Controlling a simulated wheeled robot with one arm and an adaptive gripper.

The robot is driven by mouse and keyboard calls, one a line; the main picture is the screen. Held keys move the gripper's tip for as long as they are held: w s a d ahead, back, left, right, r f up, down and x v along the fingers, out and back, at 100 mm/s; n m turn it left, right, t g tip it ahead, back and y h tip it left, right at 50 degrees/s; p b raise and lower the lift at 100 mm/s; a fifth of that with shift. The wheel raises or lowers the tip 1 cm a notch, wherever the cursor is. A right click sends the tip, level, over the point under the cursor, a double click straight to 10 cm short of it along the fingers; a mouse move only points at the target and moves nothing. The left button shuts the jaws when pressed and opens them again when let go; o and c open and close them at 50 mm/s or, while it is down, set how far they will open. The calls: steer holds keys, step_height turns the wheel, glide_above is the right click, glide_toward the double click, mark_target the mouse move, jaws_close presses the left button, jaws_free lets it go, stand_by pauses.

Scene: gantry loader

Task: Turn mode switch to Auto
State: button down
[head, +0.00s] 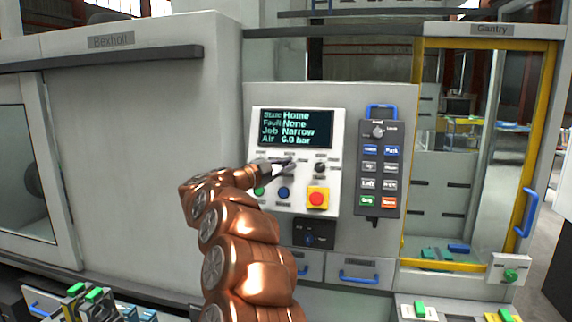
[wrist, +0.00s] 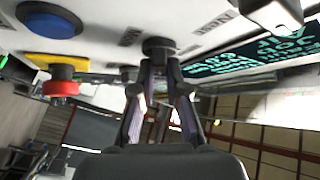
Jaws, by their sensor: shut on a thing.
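The control panel (head: 255,150) stands in the middle of the head view, below a screen reading State Home, Fault None, Job Narrow, Air 6.0 bar. My gripper (head: 284,166) is at the panel's upper middle control and covers most of it. In the wrist view my gripper (wrist: 160,75) has its two fingers shut on a dark round knob (wrist: 158,45), which I take for the mode switch. The knob's pointer and its setting cannot be read. A second dark knob (head: 320,168) sits just right of my gripper.
Below are a blue button (head: 284,192), a green button (head: 259,191) and a red stop button (head: 317,197) on a yellow plate. A hand pendant (head: 377,168) hangs at right. A yellow-framed gantry door (head: 408,150) stands beyond it.

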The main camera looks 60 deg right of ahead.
stand_by(0.4)
steer(key=c, duration=1.2)
jaws_free()
steer(key=shift+a, duration=0.1)
steer(key=v, duration=1.2)
steer(key=shift+w+r, duration=0.1)
